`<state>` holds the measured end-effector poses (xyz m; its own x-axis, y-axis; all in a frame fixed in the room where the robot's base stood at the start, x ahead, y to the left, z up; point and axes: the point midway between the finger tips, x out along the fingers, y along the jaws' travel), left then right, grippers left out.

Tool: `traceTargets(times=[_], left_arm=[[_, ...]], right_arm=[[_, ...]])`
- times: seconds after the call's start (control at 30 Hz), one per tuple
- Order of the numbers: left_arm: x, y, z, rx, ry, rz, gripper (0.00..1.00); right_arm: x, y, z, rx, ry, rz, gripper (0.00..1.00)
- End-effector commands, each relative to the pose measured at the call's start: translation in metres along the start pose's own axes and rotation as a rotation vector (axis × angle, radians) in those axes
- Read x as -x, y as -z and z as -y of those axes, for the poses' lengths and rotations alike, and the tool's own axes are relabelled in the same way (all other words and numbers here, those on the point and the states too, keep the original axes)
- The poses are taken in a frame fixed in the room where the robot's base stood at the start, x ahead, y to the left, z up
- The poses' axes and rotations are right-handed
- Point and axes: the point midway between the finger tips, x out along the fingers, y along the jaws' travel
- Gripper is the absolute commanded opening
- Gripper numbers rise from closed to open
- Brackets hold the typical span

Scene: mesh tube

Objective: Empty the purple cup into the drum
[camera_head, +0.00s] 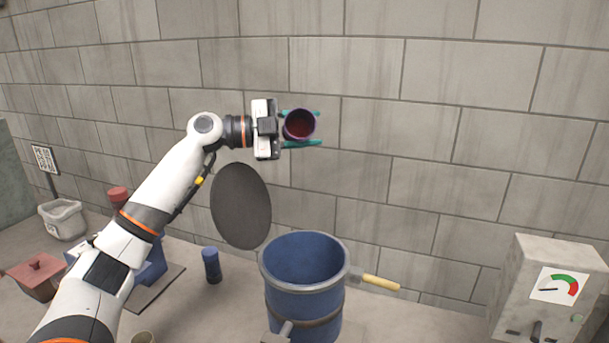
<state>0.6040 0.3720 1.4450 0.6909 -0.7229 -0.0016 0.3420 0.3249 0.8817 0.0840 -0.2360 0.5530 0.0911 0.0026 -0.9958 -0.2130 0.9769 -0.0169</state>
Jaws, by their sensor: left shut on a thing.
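The purple cup (299,125) is held high in front of the wall, its mouth facing me, with dark red contents or a red inside showing. My left gripper (301,128) is shut on the cup, with one teal finger above it and one below. The blue drum (306,311) stands below the cup, with an open top, a grey rim and a yellow handle (380,283) on its right. The drum's inside looks empty where I can see it. My right gripper is not in view.
A dark round disc (240,206), perhaps the drum's lid, stands at the drum's left rim. A blue cylinder (211,265) stands left of the drum. A grey box with a gauge (557,287) is at the right. A bin (62,219) and a red lidded box (36,276) are at the left.

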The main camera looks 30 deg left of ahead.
Motion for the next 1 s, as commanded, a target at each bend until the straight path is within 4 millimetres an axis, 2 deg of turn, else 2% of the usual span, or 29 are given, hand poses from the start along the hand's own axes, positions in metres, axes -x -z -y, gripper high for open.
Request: traceTargets(times=[0.6, 0.7, 1.0], left_arm=[[0.0, 0.002, 0.006, -0.157, -0.001, -0.001, 0.21], [0.0, 0.001, 0.014, -0.189, -0.002, 0.004, 0.21], [0.0, -0.007, 0.022, -0.285, -0.002, 0.002, 0.21]], right_arm=[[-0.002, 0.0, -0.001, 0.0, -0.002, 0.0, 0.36], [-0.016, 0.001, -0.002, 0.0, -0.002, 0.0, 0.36], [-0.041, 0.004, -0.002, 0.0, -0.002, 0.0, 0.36]])
